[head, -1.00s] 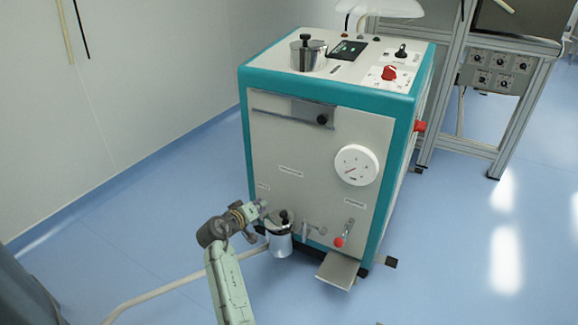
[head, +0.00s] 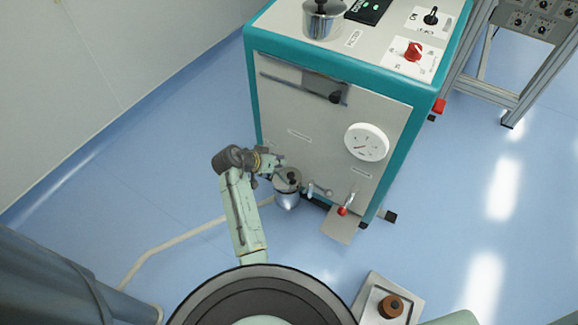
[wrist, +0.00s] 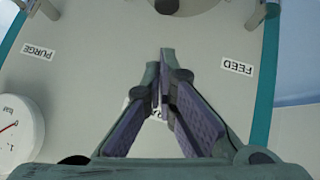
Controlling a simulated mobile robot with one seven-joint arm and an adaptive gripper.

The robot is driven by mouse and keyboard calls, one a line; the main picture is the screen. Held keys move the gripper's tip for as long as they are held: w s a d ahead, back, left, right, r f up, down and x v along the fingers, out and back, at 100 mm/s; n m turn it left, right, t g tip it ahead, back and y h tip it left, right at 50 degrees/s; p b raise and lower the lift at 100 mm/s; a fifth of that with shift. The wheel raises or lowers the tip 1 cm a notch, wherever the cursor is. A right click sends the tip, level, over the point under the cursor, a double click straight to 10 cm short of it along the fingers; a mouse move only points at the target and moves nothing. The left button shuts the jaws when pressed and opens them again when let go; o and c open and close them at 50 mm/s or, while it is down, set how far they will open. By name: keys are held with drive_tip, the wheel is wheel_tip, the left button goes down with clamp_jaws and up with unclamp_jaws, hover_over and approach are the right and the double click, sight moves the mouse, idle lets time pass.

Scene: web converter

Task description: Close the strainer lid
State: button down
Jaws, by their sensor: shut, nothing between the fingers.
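A small metal canister (head: 287,198) stands low at the front of the teal and white machine; I take it for the strainer. Its lid (head: 285,180), with a dark knob, shows at its top; I cannot tell whether it is fully seated. My gripper (head: 279,162) is beside the lid, at its upper left in the head view; whether they touch is unclear. In the wrist view my gripper (wrist: 169,52) is shut and empty, its fingertips together in front of the machine's panel. A round grey part (wrist: 185,5) is cut off at the top edge there.
A lidded metal pot (head: 322,20) and a red knob (head: 413,51) are on the machine's top. A white gauge (head: 367,142), a red-tipped lever (head: 344,208) and a small shelf (head: 340,225) are at its front. Blue floor (head: 190,200) is open at left, crossed by a pale hose.

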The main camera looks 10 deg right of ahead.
sight(300, 176)
drive_tip(key=d+f, duration=0.1)
drive_tip(key=f, duration=0.1)
drive_tip(key=d+f, duration=0.1)
drive_tip(key=w+d+f+p, duration=0.1)
drive_tip(key=f, duration=0.1)
drive_tip(key=shift+d+f, duration=0.1)
drive_tip(key=shift+f, duration=0.25)
drive_tip(key=shift+s+d+f, duration=0.1)
drive_tip(key=shift+f, duration=0.35)
drive_tip(key=shift+s+d+f+m+t+y+b, duration=0.3)
drive_tip(key=shift+s+d+f+y+b, duration=0.1)
drive_tip(key=shift+f, duration=0.2)
drive_tip(key=shift+s+d+f+m+t+y+b, duration=0.2)
drive_tip(key=shift+s+d+f+t+y+b, duration=0.15)
drive_tip(key=shift+f, duration=0.25)
drive_tip(key=shift+s+d+f+b, duration=0.15)
drive_tip(key=shift+f+b, duration=0.05)
drive_tip(key=shift+b, duration=0.1)
drive_tip(key=shift+r, duration=0.15)
